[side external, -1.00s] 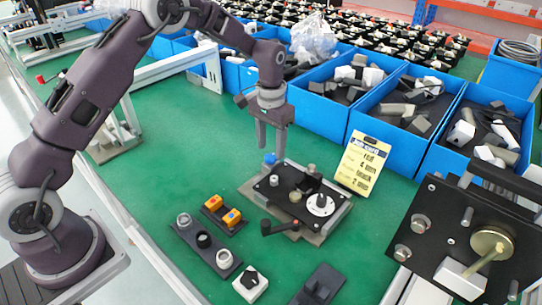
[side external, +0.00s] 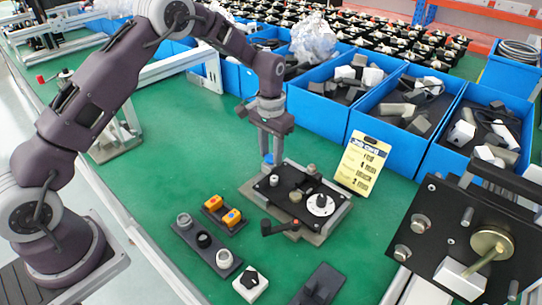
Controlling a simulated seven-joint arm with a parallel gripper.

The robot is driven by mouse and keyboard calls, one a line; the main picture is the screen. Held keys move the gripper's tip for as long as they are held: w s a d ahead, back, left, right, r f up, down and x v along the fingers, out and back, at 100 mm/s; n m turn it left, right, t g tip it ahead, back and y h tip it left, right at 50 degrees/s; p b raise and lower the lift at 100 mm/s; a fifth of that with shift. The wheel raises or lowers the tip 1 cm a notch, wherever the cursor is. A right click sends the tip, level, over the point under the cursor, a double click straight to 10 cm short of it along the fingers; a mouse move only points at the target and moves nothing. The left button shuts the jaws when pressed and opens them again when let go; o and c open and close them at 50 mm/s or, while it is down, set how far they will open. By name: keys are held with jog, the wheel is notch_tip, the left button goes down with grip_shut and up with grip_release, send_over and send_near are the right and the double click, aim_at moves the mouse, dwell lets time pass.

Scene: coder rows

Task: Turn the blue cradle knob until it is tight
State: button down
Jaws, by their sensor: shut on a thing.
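The blue cradle knob (side external: 268,159) stands at the back left corner of the black-topped cradle plate (side external: 284,208) in the side external view. My gripper (side external: 270,153) points down over it from above, with its fingers around the knob. The gripper is shut on the blue knob, and the fingers partly hide it. How tight the knob sits cannot be seen. The black plate carries a white dial (side external: 320,204), small round knobs and a black crank handle (side external: 279,228) at its front edge.
A yellow job card (side external: 361,164) stands right of the cradle. Blue bins (side external: 391,135) of parts line the back. Button strips (side external: 205,241) and a white switch box (side external: 250,284) lie in front. A black plate fixture (side external: 465,235) stands at right.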

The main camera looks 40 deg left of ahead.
jog(key=m, duration=0.4)
jog(key=shift+m, duration=0.3)
jog(key=m, duration=0.5)
jog(key=shift+m, duration=0.3)
jog(key=m, duration=0.4)
jog(key=shift+f+m, duration=0.1)
jog(key=shift+m, duration=0.3)
jog(key=m, duration=0.4)
jog(key=shift+m, duration=0.4)
jog(key=c, duration=1.1)
grip_release()
jog(key=shift+c, duration=0.2)
